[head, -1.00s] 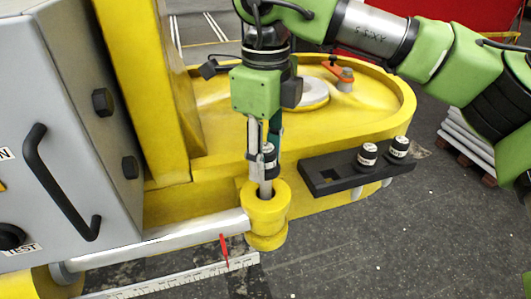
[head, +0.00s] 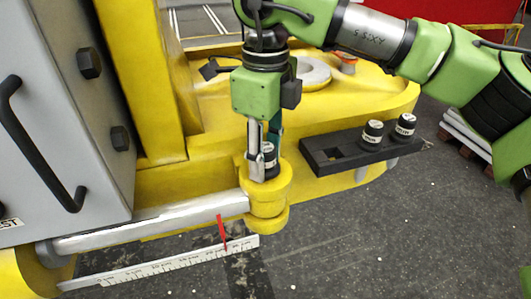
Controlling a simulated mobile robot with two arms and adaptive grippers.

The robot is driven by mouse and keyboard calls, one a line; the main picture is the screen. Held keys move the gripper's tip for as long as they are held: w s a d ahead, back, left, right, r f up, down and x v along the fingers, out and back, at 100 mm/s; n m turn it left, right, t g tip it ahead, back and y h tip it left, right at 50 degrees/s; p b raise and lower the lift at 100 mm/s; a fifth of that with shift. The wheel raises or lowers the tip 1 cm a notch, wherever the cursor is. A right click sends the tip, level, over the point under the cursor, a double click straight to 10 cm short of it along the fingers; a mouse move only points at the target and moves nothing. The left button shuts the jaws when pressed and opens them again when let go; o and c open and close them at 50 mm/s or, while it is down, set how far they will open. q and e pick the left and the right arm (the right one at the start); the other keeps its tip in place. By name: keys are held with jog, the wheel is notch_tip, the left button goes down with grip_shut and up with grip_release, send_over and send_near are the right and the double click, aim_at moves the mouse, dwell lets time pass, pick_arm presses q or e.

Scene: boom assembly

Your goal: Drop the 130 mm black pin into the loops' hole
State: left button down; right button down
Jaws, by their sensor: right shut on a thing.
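My right gripper (head: 263,158) points straight down over the yellow loops (head: 267,200) at the end of the silver rod. It is shut on a black-capped pin (head: 270,160) with a white label. The pin's head is just above the top loop. Its shank is not visible below the head, and the hole is hidden by the gripper and pin. My left gripper is not in view.
A black holder (head: 335,155) with an empty square slot carries two more black-capped pins (head: 372,133). A silver rod (head: 150,228) runs left from the loops, above a white ruler (head: 160,269) with a red pointer (head: 222,233). A grey cabinet (head: 60,120) stands at the left.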

jog(key=shift+r, duration=0.1)
jog(key=c, duration=1.3)
grip_release()
jog(key=shift+o, duration=0.2)
notch_tip(320, 180, up, 12)
